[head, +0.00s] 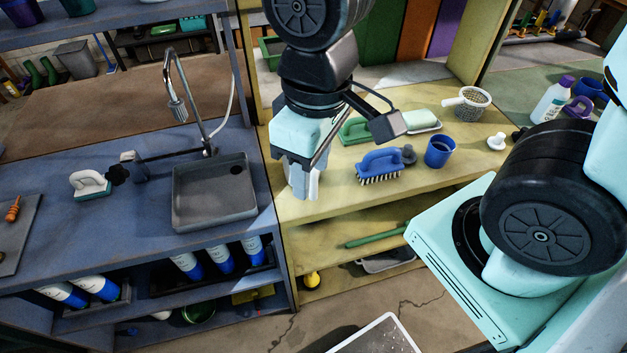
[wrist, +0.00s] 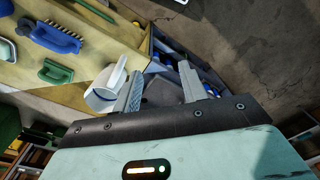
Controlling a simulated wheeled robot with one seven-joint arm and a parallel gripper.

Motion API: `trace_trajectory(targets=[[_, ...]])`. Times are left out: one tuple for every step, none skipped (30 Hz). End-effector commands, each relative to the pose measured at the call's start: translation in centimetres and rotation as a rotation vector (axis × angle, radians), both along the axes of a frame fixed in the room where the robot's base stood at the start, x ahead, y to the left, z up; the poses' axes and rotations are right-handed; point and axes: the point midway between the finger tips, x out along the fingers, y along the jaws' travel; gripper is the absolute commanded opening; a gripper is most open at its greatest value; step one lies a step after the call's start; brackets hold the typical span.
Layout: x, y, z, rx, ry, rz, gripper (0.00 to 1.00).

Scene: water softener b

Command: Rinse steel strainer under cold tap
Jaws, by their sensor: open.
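The strainer (head: 473,104) is a perforated pale metal cup with a light handle pointing left. It rests on the yellow bench at the back right. The tap (head: 178,82) has a tall curved neck and a spray head. It stands behind the grey sink (head: 214,206) on the blue bench at left. My gripper (head: 304,184) hangs over the left part of the yellow bench, well left of the strainer and right of the sink. In the wrist view, my gripper (wrist: 162,72) has its fingers apart with nothing held between them. I cannot make out the strainer there.
A white vessel (wrist: 106,90) is close beside one finger. A blue brush (head: 381,163), a green brush (head: 355,130), a blue cup (head: 439,151) and a soap dish (head: 421,121) stand between my gripper and the strainer. A white-handled brush (head: 90,182) lies left of the sink.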

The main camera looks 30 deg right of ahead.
Motion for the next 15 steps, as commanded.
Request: trace_trajectory(targets=[[-1.4,0.8,0.3,0.001,-0.001,0.039,0.42],[-1.9,1.0,0.4,0.001,-0.002,0.054,0.42],[-2.5,1.3,0.5,0.002,-0.001,0.07,0.42],[-2.9,1.4,0.5,0.001,-0.001,0.078,0.42],[-3.1,1.5,0.6,0.002,-0.001,0.084,0.42],[-3.3,1.6,0.6,0.002,-0.001,0.089,0.42],[-3.4,1.6,0.6,0.002,0.001,0.09,0.42],[-3.4,1.6,0.6,0.002,0.001,0.09,0.42],[-3.4,1.6,0.6,0.002,0.001,0.09,0.42],[-3.4,1.6,0.6,0.002,0.001,0.089,0.42],[-3.4,1.6,0.6,0.002,0.001,0.089,0.42],[-3.4,1.6,0.6,0.002,0.001,0.089,0.42],[-3.4,1.6,0.6,0.002,0.001,0.089,0.42],[-3.4,1.6,0.6,0.002,0.001,0.089,0.42],[-3.4,1.6,0.5,0.002,0.001,0.089,0.42]])
